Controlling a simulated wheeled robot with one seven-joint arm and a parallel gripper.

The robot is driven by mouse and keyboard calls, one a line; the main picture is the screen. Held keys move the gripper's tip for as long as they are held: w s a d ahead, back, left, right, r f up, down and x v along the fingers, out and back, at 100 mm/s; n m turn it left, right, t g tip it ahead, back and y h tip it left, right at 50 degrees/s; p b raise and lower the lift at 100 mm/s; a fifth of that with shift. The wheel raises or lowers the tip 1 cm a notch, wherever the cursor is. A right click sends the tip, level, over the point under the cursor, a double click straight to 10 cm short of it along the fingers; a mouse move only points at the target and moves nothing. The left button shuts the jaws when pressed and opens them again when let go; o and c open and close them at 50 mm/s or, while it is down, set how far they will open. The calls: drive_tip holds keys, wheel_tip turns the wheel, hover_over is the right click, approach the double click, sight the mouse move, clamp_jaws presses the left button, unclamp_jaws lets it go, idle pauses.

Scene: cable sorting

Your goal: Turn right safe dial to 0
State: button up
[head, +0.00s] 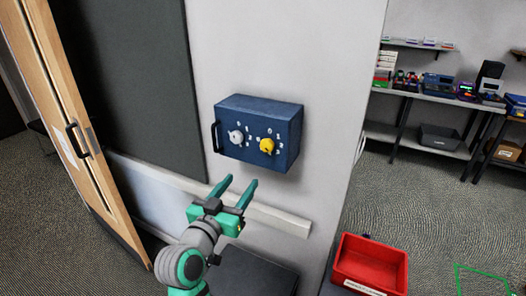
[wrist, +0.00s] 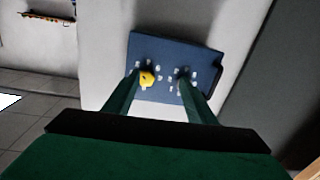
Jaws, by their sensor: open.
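A dark blue safe (head: 241,155) is fixed to the grey wall, with a dark handle (head: 215,137) on its left side. On its front are a white dial (head: 236,137) at left and a yellow dial (head: 267,146) at right, each ringed by small white number marks. My gripper (head: 236,185) is open and empty, below and in front of the safe, apart from it. In the wrist view the safe (wrist: 190,52) appears turned over, with the yellow dial (wrist: 147,79) near the left finger. The white dial is mostly hidden by the right finger there. The numbers are too small to read.
A wooden door (head: 75,130) stands at left beside a dark wall panel (head: 125,80). A pale ledge (head: 275,217) runs along the wall below the safe. A red bin (head: 370,262) is at lower right. Shelves with equipment (head: 440,85) stand at the back right.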

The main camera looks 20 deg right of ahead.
drive_tip(key=m+g+h, duration=0.1)
drive_tip(key=m, duration=0.1)
approach(265, 148)
drive_tip(key=v, duration=0.2)
drive_tip(key=x, duration=1)
drive_tip(key=shift+w+d, duration=0.1)
drive_tip(key=shift+d, duration=0.1)
drive_tip(key=c, duration=1)
